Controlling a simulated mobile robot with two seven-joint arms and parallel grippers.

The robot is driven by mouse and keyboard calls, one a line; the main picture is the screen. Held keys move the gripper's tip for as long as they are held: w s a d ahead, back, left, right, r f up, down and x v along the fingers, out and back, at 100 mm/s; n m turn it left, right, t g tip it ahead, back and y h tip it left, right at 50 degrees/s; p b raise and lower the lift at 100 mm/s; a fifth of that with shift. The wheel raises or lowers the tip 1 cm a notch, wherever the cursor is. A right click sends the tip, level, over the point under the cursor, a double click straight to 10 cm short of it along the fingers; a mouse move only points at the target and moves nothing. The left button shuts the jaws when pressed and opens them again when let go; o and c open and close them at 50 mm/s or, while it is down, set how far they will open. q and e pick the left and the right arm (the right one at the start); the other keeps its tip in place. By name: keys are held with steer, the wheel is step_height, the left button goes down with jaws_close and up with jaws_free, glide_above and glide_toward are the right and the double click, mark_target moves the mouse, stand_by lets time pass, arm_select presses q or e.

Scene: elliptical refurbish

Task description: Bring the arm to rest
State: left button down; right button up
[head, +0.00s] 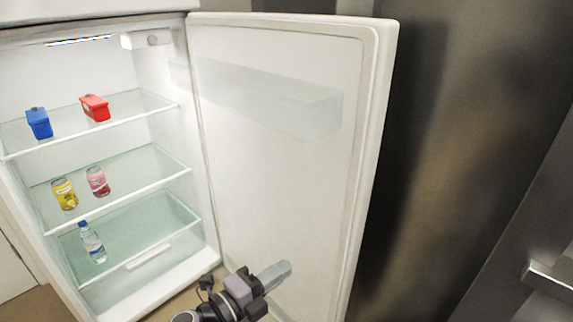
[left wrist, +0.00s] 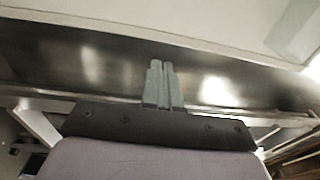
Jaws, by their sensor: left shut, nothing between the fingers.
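My left gripper (head: 274,274) is at the bottom middle of the head view, in front of the lower part of the open fridge door (head: 270,150). It also shows in the left wrist view (left wrist: 158,84), where its two grey fingers are together with nothing between them. The fingers point right and slightly up in the head view. I cannot tell whether they touch the door. My right gripper is in neither view.
The open fridge (head: 105,190) is at left. Its shelves hold a blue box (head: 39,123), a red box (head: 95,108), a yellow can (head: 64,194), a pink can (head: 98,181) and a bottle (head: 92,242). A dark metallic cabinet (head: 450,130) stands at right.

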arm_select(q)
steer(key=s+a+f+n+g+y, duration=0.1)
steer(key=s+a+f+n+y, duration=0.55)
steer(key=s+n, duration=0.5)
steer(key=s+a+f+n+g+y, duration=0.1)
steer(key=s+a+f+n+y, duration=0.3)
steer(key=s+a+f+n, duration=0.75)
step_height(320, 180, up, 13)
steer(key=w+n+p, duration=0.2)
steer(key=p, duration=1)
steer(key=shift+w+r+y, duration=0.2)
steer(key=shift+w+y, duration=0.15)
steer(key=shift+w, duration=0.05)
